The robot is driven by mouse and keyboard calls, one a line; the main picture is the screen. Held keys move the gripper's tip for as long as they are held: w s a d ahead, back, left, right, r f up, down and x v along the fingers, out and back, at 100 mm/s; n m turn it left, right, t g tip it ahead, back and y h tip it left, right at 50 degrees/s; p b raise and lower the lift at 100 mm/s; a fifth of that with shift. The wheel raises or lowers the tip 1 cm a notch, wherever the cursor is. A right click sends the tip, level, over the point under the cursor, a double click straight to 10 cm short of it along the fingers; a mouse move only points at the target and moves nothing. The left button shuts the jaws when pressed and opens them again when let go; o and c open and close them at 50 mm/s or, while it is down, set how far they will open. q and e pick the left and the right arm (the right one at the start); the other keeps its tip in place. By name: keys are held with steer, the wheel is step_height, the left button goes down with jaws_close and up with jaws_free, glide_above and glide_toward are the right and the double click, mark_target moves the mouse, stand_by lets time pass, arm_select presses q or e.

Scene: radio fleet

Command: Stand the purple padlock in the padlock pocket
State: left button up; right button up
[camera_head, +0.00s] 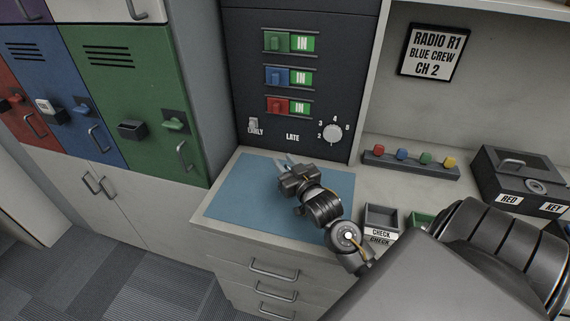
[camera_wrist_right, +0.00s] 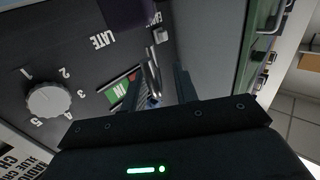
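No purple padlock can be made out in the head view. A dark purple shape (camera_wrist_right: 127,12) is cut by the top edge of the right wrist view; I cannot tell if it is the padlock. My right gripper (camera_head: 287,163) is over the blue mat, in front of the dark panel. In the right wrist view its fingers (camera_wrist_right: 157,88) are apart, with the panel's sliders behind the gap and nothing clearly held. A small dark open-topped pocket (camera_head: 131,130) is on the green locker door; I cannot tell if it is the padlock pocket. My left gripper is out of view.
The blue mat (camera_head: 240,190) lies on the counter. The panel (camera_head: 340,60) has green, blue and red sliders and a dial (camera_head: 333,133). Right stand a check tray (camera_head: 381,217), a peg rail (camera_head: 410,163) and a dark key box (camera_head: 520,175). Lockers (camera_head: 125,65) are left.

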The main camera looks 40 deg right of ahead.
steer(key=s+a+b, duration=0.2)
steer(key=s+b, duration=0.1)
steer(key=s, duration=0.8)
steer(key=shift+s, duration=0.4)
steer(key=shift+r, duration=0.15)
